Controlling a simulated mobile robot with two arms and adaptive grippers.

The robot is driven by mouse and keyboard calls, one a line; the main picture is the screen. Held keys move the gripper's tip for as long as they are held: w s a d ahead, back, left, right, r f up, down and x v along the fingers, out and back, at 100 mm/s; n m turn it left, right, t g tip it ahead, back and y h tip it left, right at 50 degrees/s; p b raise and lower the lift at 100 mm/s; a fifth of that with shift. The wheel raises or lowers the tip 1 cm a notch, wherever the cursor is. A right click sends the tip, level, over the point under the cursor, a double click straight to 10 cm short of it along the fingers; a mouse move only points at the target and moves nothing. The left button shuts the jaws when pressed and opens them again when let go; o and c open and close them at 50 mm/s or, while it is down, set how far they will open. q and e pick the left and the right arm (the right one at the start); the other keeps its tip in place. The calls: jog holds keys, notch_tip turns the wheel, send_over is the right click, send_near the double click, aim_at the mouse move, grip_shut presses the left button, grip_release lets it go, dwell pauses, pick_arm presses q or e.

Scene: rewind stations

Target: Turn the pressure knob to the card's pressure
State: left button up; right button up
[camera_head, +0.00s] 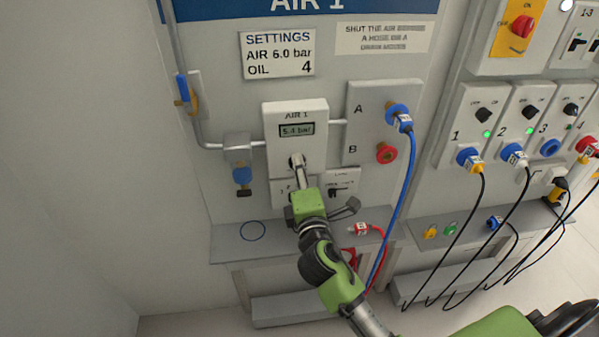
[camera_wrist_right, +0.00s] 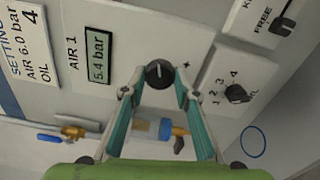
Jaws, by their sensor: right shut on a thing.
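The settings card (camera_head: 277,54) reads AIR 6.0 bar, OIL 4. The AIR 1 regulator (camera_head: 312,110) has a display (camera_head: 296,130) that reads 5.4 bar; the wrist view display (camera_wrist_right: 99,57) also reads 5.4 bar. The black pressure knob (camera_wrist_right: 159,73) sits below the display on the regulator's face. My right gripper (camera_head: 297,165) is at the knob. In the right wrist view its two fingertips (camera_wrist_right: 157,88) are on either side of the knob, shut on it. In the head view the fingers partly hide the knob. My left gripper is not in view.
The oil dial (camera_wrist_right: 236,93) with numbers sits close below the knob. A lever labelled FREE (camera_wrist_right: 284,25) is beside it. A shelf (camera_head: 230,250) is below.

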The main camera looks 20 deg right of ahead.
jog(key=shift+m, duration=0.3)
jog(key=o, duration=1.1)
jog(key=v, duration=1.2)
